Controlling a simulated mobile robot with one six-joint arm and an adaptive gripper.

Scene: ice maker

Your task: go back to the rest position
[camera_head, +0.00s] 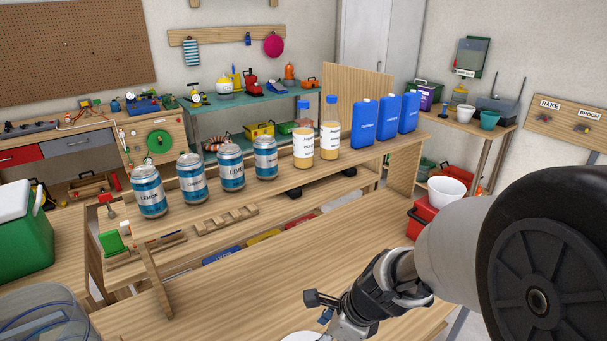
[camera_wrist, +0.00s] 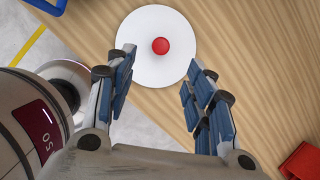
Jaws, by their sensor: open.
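My gripper (camera_wrist: 160,88) is open, with its two blue-padded fingers spread apart and nothing between them in the wrist view. Just beyond the fingertips is a white disc (camera_wrist: 136,62) with a round red piece (camera_wrist: 160,46) at its centre, on the wooden table. In the head view, my gripper is at the bottom edge and partly cut off. A sliver of the white disc (camera_head: 303,337) shows beside it. My arm reaches in from the right.
A wooden shelf behind the table holds several cans (camera_head: 149,191), two bottles (camera_head: 303,147) and blue jugs (camera_head: 365,123). A green cooler (camera_head: 22,232) stands at left. A red box (camera_head: 420,215) with a white bowl (camera_head: 446,189) is right. The table's middle (camera_head: 290,265) is clear.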

